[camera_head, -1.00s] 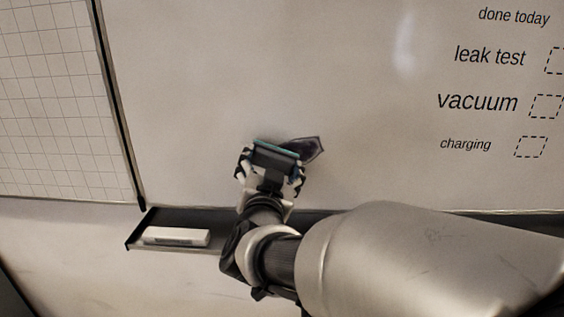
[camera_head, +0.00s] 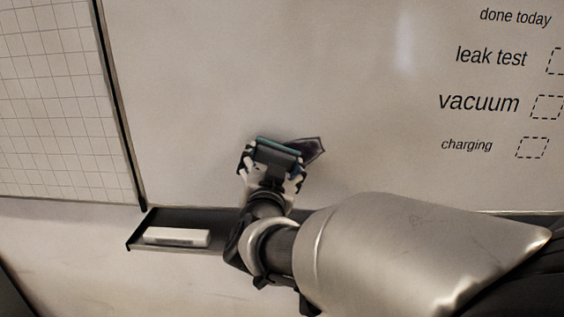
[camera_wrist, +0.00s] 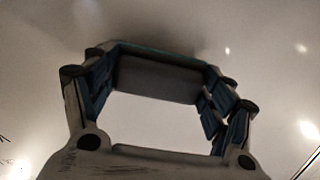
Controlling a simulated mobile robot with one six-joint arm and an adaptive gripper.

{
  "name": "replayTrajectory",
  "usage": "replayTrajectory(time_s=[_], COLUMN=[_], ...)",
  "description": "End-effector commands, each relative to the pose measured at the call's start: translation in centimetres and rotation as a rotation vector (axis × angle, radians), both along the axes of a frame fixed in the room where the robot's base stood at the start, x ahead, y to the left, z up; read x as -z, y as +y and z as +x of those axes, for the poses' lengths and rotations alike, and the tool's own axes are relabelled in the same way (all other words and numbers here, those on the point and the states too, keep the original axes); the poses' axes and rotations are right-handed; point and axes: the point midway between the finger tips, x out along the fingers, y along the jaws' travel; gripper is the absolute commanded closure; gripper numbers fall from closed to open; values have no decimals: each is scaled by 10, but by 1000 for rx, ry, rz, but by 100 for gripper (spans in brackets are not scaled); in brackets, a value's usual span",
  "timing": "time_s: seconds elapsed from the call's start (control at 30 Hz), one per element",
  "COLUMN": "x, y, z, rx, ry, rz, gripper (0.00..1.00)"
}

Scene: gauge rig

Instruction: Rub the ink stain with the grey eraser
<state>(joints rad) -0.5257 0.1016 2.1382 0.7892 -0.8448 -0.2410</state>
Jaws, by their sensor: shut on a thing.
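The grey eraser (camera_head: 277,153) with a teal edge is held in my gripper (camera_head: 271,164), up at the whiteboard. In the wrist view the grey eraser (camera_wrist: 158,78) spans between both fingers of my gripper (camera_wrist: 157,88), which are shut on its ends. The ink stain (camera_head: 311,150) is a dark grey, angular patch on the whiteboard, just right of the eraser. Its left part is hidden behind the eraser and gripper. I cannot tell whether the eraser touches the board.
The whiteboard (camera_head: 250,70) carries a written list at right. A dark tray (camera_head: 222,228) runs along its lower edge, partly behind my arm. A white block (camera_head: 177,237) lies in it. A gridded panel (camera_head: 50,100) is at left. The board above the eraser is clear.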

Motion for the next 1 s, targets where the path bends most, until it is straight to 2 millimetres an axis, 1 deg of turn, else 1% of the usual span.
replayTrajectory(time_s=[0.83,1.0], x=[0,1], y=[-1,-7], z=[16,16], rx=[1,2], ry=[-1,-2], rz=[0,0], gripper=[43,43])
